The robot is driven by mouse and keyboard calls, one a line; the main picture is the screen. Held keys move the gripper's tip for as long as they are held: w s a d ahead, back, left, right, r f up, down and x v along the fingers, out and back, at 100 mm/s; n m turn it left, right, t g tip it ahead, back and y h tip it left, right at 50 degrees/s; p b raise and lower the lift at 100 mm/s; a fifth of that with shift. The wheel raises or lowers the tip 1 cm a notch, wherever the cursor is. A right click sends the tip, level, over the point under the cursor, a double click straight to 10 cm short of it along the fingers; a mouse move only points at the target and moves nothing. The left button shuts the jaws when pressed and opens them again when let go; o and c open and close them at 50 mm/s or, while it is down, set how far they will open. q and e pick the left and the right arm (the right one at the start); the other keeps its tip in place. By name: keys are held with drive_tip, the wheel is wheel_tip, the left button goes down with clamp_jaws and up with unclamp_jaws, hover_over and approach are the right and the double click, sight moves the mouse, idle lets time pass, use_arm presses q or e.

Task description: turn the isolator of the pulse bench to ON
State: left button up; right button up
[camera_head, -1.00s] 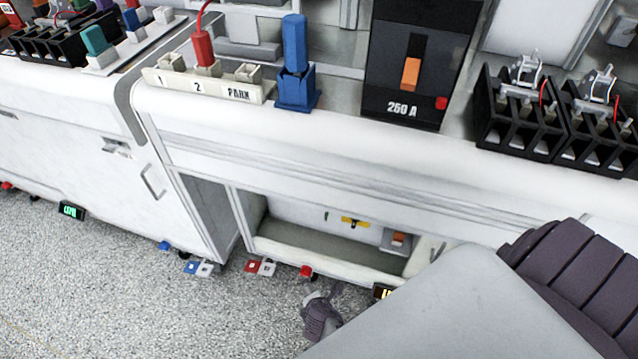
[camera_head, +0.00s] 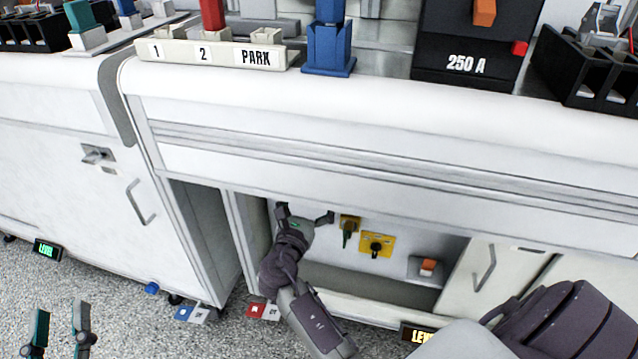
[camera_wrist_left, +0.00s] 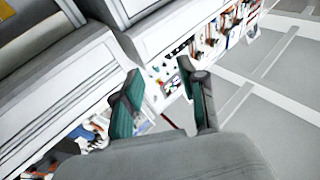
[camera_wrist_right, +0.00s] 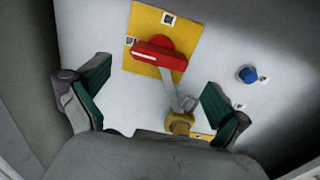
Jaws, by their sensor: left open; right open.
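In the right wrist view the isolator is a red handle (camera_wrist_right: 160,52) on a yellow plate (camera_wrist_right: 191,22). The handle lies nearly level, its white-marked end towards the OFF label at left; the ON label is at top. A brass padlock (camera_wrist_right: 180,123) shows below the handle. My right gripper (camera_wrist_right: 155,98) is open and empty, its fingers below and either side of the handle, apart from it. In the head view this gripper (camera_head: 305,214) is in the bench's open bay; the red handle is not visible there. My left gripper (camera_head: 60,318) is open and empty, low at left.
A blue button (camera_wrist_right: 248,74) sits right of the isolator. The bay also holds a yellow plate with a black knob (camera_head: 376,245) and an orange rocker switch (camera_head: 427,266). The bench top (camera_head: 390,105) overhangs the bay. A cabinet door (camera_head: 485,275) stands at right.

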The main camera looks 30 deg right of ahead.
drive_tip(key=b+x, duration=0.1)
drive_tip(key=x, duration=0.6)
drive_tip(key=shift+w+d+f+b, duration=0.1)
drive_tip(key=shift+w+d+b, duration=0.2)
drive_tip(key=shift+b, duration=0.1)
drive_tip(key=shift+w+d, duration=0.2)
use_arm(q)
drive_tip(key=s+r+t+h, duration=0.2)
drive_tip(key=s+r+t, duration=0.2)
drive_tip(key=r, duration=0.3)
drive_tip(key=shift+s+r+t, duration=0.15)
drive_tip(key=shift+s+t, duration=0.2)
drive_tip(key=shift+t, duration=0.55)
use_arm(e)
drive_tip(key=c, duration=1)
